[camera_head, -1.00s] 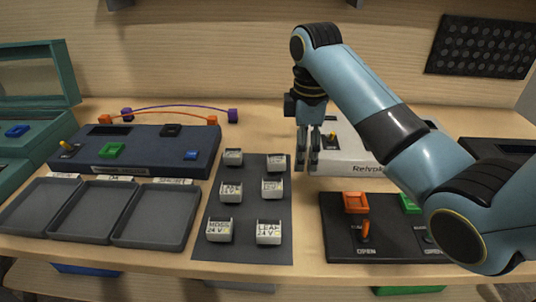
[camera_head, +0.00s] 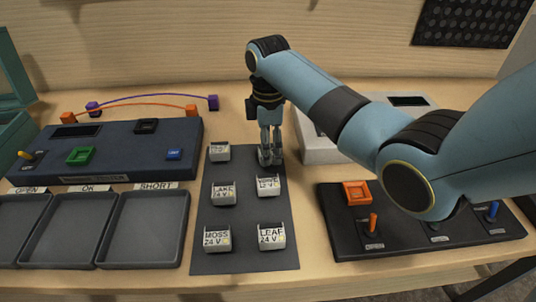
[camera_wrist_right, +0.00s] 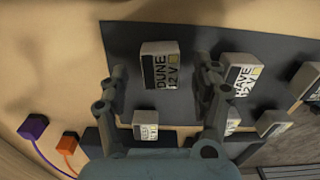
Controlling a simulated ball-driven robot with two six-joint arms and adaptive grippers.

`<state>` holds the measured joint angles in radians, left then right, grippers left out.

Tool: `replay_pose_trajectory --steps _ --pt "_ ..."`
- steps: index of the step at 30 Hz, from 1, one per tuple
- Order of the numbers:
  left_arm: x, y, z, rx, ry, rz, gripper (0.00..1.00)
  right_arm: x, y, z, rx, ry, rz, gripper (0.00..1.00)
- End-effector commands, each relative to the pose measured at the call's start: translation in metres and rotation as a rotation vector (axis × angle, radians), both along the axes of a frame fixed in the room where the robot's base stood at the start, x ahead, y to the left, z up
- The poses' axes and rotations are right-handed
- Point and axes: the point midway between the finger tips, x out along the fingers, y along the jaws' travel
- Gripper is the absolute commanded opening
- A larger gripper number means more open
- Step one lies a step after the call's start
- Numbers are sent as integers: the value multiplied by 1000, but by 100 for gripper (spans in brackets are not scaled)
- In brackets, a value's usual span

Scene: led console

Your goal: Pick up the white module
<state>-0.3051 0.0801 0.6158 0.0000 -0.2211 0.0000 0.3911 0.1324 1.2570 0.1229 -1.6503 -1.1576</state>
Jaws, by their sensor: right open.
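Several small white modules with printed labels stand in two columns on a dark grey mat (camera_head: 246,262). My right gripper (camera_head: 270,156) points down over the back right module, mostly hidden behind its fingers in the head view. In the right wrist view, a white module reading DUNE 12 V (camera_wrist_right: 157,72) sits between the open fingers (camera_wrist_right: 162,68), with gaps visible on both sides. The other modules include LEAF 24 V (camera_head: 271,237), MOSS 24 V (camera_head: 217,239), one left of the middle row (camera_head: 223,193) and the back left one (camera_head: 219,152). My left gripper is out of view.
A dark blue console (camera_head: 120,150) stands at the left, with purple and orange cables behind it. Three empty grey trays (camera_head: 143,230) lie in front of it. A black switch panel (camera_head: 345,225) is right of the mat, and a light grey box (camera_head: 318,146) stands behind that panel.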

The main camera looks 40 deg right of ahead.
Motion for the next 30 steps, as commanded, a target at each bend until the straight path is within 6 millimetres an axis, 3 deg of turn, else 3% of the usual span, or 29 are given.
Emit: replay_pose_trajectory --steps 5,12,26,30 --pt "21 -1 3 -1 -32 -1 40 0 0 -21 0 0 0 65" --pt "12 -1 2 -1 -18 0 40 0 0 -23 0 -1 1 65" --pt "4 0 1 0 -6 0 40 0 0 -23 0 -1 0 7" --pt "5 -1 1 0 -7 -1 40 0 0 -23 0 -1 0 5"
